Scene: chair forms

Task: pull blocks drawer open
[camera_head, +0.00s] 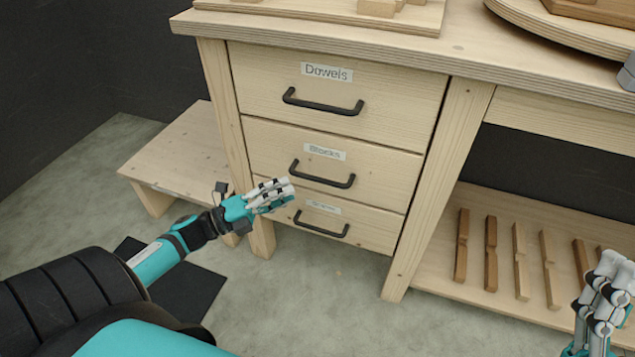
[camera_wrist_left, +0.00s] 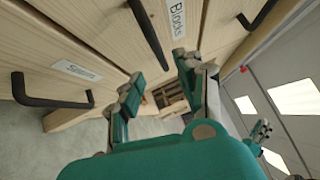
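The Blocks drawer (camera_head: 335,165) is the middle one of three in the wooden bench, its front flush with the others. Its black bar handle (camera_head: 322,173) also shows in the left wrist view (camera_wrist_left: 149,35), beside the Blocks label (camera_wrist_left: 178,18). My left gripper (camera_head: 272,193) is in front of the drawers, low and left of the Blocks handle. In the left wrist view its fingers (camera_wrist_left: 158,82) are apart with nothing between them, and the handle's end lies just beyond the fingertips. My right gripper (camera_head: 603,290) is at the lower right, away from the drawers; its opening is unclear.
The Dowels drawer (camera_head: 330,90) is above and a third drawer (camera_head: 320,215) below, each with a black handle. A low wooden platform (camera_head: 185,155) stands left.

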